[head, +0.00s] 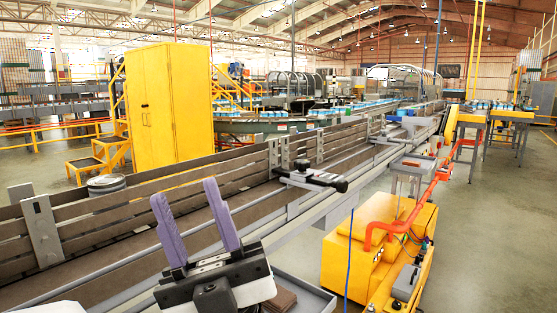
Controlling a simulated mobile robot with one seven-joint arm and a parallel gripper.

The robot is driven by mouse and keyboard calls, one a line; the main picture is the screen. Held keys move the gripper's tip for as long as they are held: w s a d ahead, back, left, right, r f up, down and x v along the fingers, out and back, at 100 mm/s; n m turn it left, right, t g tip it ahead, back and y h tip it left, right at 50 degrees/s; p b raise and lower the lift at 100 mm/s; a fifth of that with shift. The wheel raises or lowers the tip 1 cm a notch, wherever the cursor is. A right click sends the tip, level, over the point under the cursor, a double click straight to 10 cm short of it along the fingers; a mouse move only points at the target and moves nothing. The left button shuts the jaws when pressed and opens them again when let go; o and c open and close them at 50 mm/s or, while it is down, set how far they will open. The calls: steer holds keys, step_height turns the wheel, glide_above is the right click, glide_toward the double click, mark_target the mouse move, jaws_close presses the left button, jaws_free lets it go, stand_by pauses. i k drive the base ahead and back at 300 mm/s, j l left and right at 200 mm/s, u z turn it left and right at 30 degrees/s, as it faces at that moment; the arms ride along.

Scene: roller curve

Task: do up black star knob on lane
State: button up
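A black knob (341,186) sits at the right end of a dark clamp bracket (307,179) on the near side rail of the conveyor lane (250,200). It is too small to make out a star shape or how tight it is. My gripper (184,192) is at the lower left of the knob, in front of the lane. Its two purple fingers point up, stand apart and hold nothing. The gripper is clear of the knob.
A yellow machine (345,262) with orange pipes (410,205) stands right of the lane. A yellow cabinet (168,105) stands behind it. A grey tray edge (305,292) lies low beside my gripper. Open floor (490,240) shows at the right.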

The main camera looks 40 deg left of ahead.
mark_target(302, 165)
steer(key=k, duration=0.7)
steer(key=k+u, duration=0.3)
steer(key=k+j+u, duration=0.1)
steer(key=u, duration=0.15)
steer(key=k+u, duration=0.1)
steer(key=u, duration=1.2)
steer(key=l, duration=0.5)
steer(key=k+l, duration=0.15)
steer(key=l, duration=0.9)
steer(key=k+l+u, duration=0.1)
steer(key=l, duration=0.4)
steer(key=i+l, duration=0.25)
steer(key=i, duration=0.7)
